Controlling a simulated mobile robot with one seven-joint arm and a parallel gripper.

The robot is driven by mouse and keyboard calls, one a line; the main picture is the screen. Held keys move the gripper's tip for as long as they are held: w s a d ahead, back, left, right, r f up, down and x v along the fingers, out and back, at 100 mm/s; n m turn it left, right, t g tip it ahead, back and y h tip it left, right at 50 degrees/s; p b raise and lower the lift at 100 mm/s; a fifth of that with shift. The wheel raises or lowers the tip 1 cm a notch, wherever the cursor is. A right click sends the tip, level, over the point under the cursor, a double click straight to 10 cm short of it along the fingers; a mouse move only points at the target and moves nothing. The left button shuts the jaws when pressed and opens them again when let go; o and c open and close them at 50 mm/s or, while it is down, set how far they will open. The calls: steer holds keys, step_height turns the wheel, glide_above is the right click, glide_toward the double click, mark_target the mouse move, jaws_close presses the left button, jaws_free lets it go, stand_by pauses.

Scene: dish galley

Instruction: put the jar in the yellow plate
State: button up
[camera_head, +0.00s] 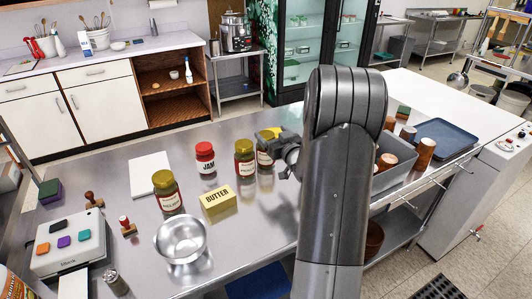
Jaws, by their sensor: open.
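A jar with a red lid and a JAM label (205,158) stands upright on the steel table (130,215). A jar with an olive-yellow lid (245,158) stands to its right, and a similar jar (167,192) stands nearer at the left. Another labelled jar (264,152) is beside my gripper (283,148), partly covered by it. My gripper is open; my arm hides part of it, and I cannot tell whether it touches that jar. A bright yellow patch (271,131) shows behind the gripper; I cannot tell whether it is a lid or a plate. No yellow plate is clearly visible.
A yellow butter box (217,201), a metal bowl (180,240), stamps (128,228) and a white sheet (150,174) lie left of my arm. A grey bin (402,172) with brown cups and a blue tray (443,138) are at the right. Bare steel shows front-centre.

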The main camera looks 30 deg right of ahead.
mark_target(266, 134)
steer(key=w+f, duration=0.2)
steer(key=w, duration=0.1)
steer(key=w+f, duration=0.1)
steer(key=w, duration=0.1)
steer(key=shift+f, duration=0.25)
steer(key=shift+c, duration=0.2)
steer(key=shift+r, duration=0.1)
jaws_close()
stand_by(0.6)
